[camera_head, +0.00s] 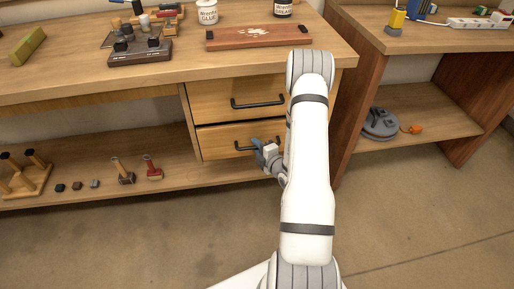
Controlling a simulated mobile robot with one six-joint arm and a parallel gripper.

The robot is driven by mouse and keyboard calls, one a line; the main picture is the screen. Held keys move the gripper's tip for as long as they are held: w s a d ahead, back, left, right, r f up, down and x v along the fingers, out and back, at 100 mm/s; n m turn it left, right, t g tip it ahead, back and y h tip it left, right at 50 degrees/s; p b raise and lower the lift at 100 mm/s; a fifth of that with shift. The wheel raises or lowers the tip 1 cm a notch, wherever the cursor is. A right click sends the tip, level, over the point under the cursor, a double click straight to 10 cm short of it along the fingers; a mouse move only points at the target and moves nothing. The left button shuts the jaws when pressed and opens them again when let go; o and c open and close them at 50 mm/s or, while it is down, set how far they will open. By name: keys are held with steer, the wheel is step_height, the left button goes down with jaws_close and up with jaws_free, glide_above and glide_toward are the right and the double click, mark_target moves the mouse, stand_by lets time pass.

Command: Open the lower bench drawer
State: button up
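The lower bench drawer (218,140) is a light wood front under the bench top, and it looks closed. Its dark bar handle (240,148) shows only at its left part; my gripper and arm cover the rest. I cannot tell whether the fingers touch or enclose the handle. The upper drawer (215,97) looks closed above it, with its own dark handle (258,103).
The bench top (100,83) holds a wooden board (258,36), jars and tools. A low shelf (95,192) at left carries small tools and blocks. A second bench (352,110) stands close to the right of my arm. The floor in front is clear.

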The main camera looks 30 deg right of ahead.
steer(key=shift+c, duration=0.4)
jaws_close()
